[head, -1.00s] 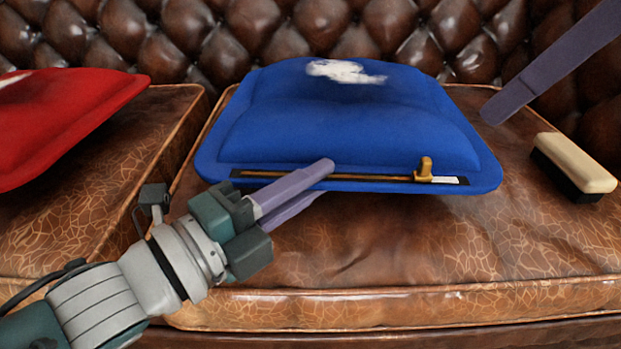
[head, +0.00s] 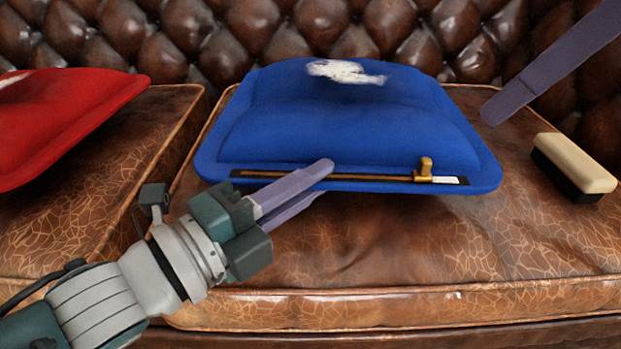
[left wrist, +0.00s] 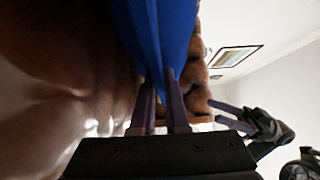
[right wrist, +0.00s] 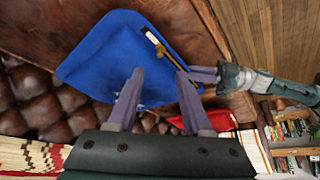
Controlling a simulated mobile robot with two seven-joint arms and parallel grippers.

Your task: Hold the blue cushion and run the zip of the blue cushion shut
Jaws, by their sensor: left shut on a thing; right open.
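The blue cushion (head: 345,115) lies on the brown leather sofa seat with a white tuft showing on top. Its zip (head: 390,178) runs along the front edge, with a brass slider (head: 424,168) near the right end and a short white strip just right of it. My left gripper (head: 322,178) is shut on the cushion's front edge, left of the middle; its fingers also pinch the blue cloth in the left wrist view (left wrist: 166,85). My right gripper (right wrist: 160,88) is open and empty, with the cushion beyond its fingers; in the head view only one finger shows, at upper right, apart from the cushion.
A red cushion (head: 65,115) lies on the left seat. A brush (head: 575,165) with a cream back and dark bristles lies right of the blue cushion. The tufted sofa back (head: 300,35) rises behind. The seat in front (head: 430,250) is clear.

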